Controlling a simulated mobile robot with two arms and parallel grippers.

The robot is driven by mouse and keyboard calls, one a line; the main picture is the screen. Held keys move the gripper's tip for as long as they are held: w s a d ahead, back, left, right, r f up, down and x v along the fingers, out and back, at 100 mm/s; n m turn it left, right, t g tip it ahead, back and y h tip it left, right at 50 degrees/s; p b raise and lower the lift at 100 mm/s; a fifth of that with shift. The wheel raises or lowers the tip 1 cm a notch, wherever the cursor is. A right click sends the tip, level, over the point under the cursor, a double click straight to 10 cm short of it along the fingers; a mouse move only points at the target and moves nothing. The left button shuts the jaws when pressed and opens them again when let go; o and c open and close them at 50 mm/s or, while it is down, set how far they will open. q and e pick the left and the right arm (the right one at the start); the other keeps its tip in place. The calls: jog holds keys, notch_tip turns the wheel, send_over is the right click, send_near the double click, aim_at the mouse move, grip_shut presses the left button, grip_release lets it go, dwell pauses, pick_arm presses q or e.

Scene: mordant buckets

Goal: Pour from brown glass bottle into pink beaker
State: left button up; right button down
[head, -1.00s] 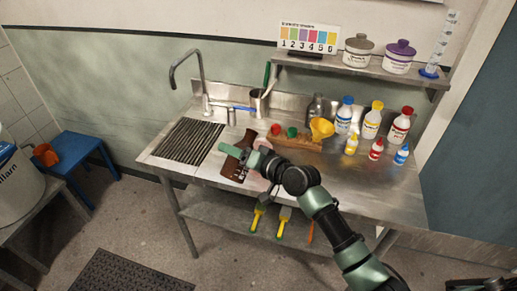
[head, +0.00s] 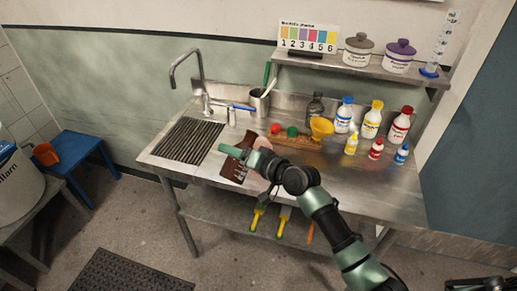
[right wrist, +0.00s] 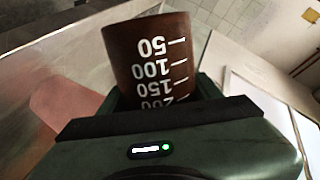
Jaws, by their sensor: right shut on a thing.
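The brown glass bottle (head: 232,168) is held above the front of the steel counter and is tilted. My right gripper (head: 254,156) is shut on it. In the right wrist view the brown bottle (right wrist: 150,55) carries white volume marks, and my right gripper (right wrist: 165,95) closes around it. The pink beaker (head: 263,171) is mostly hidden behind my right gripper and wrist. A blurred pink surface, likely the beaker (right wrist: 68,105), shows left of the bottle in the right wrist view. I cannot see the bottle's mouth clearly or any liquid flowing. My left gripper is not in view.
Several capped bottles stand to the right, including a blue-capped one (head: 344,115). The sink grate (head: 187,140) and tap (head: 186,70) are left.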

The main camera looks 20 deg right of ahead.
jog(key=shift+s+a+f+m+b, duration=0.15)
jog(key=shift+f+m+b, duration=0.6)
jog(key=shift+f, duration=0.65)
dwell(0.8)
jog(key=shift+a+r+m+g+y+p, duration=0.1)
jog(key=shift+r+m+g+y+p, duration=0.25)
jog(key=shift+r+m+p, duration=0.45)
dwell(1.7)
jog(key=shift+w+d+r+m+g+y+p, duration=0.25)
jog(key=shift+d+r+m+g+p, duration=0.1)
jog(key=shift+p, duration=0.6)
dwell(1.4)
jog(key=shift+r, duration=0.15)
dwell(0.8)
